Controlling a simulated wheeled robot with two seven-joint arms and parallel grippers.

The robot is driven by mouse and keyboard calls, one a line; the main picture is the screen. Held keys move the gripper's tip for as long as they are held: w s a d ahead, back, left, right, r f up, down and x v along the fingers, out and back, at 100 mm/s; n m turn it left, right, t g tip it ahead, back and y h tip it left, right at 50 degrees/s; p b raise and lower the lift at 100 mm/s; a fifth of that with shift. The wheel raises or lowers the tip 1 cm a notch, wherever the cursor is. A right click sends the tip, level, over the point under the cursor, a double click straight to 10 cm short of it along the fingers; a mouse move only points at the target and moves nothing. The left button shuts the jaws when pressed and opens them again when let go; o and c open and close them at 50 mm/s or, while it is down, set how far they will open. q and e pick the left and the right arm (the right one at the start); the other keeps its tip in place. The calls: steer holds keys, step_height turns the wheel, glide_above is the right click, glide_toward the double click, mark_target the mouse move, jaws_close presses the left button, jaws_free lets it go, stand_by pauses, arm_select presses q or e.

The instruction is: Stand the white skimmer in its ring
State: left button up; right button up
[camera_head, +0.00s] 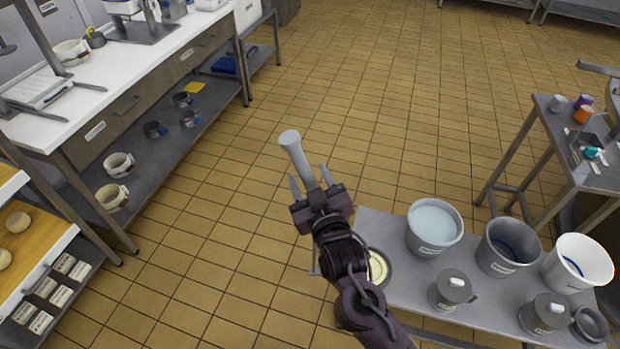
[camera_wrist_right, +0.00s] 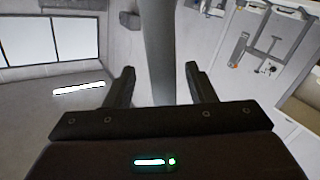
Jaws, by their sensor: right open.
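A pale grey-white rod with a rounded end, which looks like the handle of the white skimmer (camera_head: 295,146), rises between the fingers of my right gripper (camera_head: 310,179). In the right wrist view the rod (camera_wrist_right: 160,45) runs between the two fingers of the right gripper (camera_wrist_right: 160,85), with a gap on each side. The right gripper is open. The rod's lower part is hidden behind the gripper and my arm, so I cannot tell what it rests in. The ring cannot be made out clearly. My left gripper is not in view.
A low grey bench (camera_head: 400,292) at lower right holds several buckets, including a white one (camera_head: 578,263), and lidded pots. A bowl (camera_head: 377,267) with yellow contents is partly behind my arm. A counter (camera_head: 135,70) stands left. The tiled floor between is clear.

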steer(key=shift+f, duration=0.1)
